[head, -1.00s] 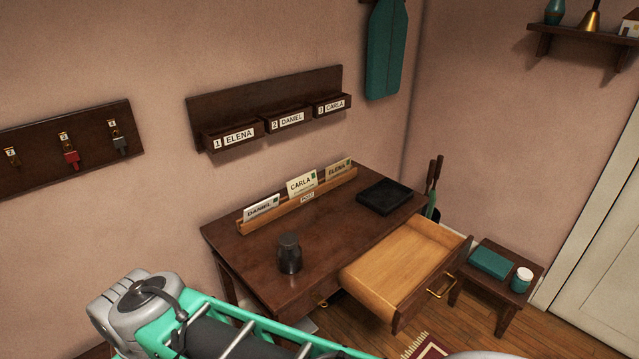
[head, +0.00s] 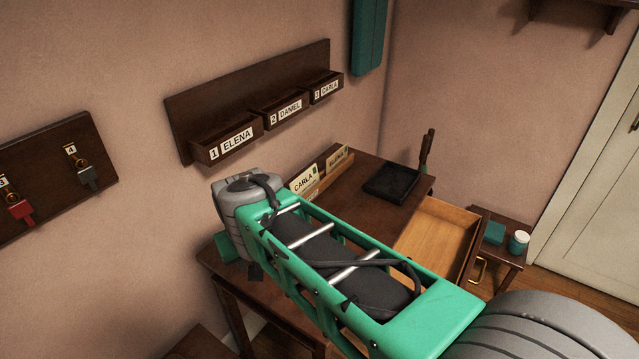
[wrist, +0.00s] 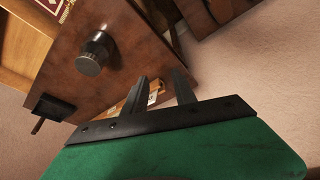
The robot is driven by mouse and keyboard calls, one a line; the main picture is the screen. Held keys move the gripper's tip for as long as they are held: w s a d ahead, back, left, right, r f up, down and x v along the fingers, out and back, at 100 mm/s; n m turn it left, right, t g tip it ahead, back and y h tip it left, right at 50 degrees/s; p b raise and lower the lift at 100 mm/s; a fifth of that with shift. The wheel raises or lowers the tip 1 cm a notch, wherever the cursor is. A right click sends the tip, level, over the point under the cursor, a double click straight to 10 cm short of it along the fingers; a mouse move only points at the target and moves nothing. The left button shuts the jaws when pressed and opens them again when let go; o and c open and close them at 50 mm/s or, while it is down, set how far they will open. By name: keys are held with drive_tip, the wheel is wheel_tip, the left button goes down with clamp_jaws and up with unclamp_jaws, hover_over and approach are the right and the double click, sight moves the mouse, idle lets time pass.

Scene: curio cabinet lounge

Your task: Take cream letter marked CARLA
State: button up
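The cream letter marked CARLA (head: 302,181) stands upright in the wooden post rack (head: 331,179) at the back of the desk (head: 345,212) in the head view. The ELENA letter (head: 337,158) stands to its right; the DANIEL letter is hidden behind my arm. In the wrist view my gripper (wrist: 160,80) has its two dark fingers apart, with nothing held between them. My gripper is largely hidden in the head view.
A dark cup (wrist: 92,55) stands on the desk, and a black tray (head: 390,184) lies right of the rack. The desk drawer (head: 437,236) is pulled out. Named wall boxes (head: 232,139) hang above the desk. A small side table (head: 507,259) stands at right.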

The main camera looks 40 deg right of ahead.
drive_tip(key=w+d+f+m+t+h+b, duration=0.15)
drive_tip(key=w+d, duration=0.35)
drive_tip(key=w, duration=0.5)
drive_tip(key=w+d+f+m+g+h+b, duration=0.1)
drive_tip(key=w+d+m+h, duration=0.2)
drive_tip(key=w+d, duration=0.45)
drive_tip(key=m+g+h+b, duration=0.1)
drive_tip(key=m+h+b, duration=0.1)
drive_tip(key=m+h, duration=0.55)
approach(301, 187)
drive_tip(key=w+d+n, duration=0.1)
drive_tip(key=w+d, duration=0.1)
drive_tip(key=x, duration=0.8)
drive_tip(key=shift+s+d+r, duration=0.15)
drive_tip(key=shift+s+r, duration=0.1)
drive_tip(key=shift+s, duration=0.05)
clamp_jaws()
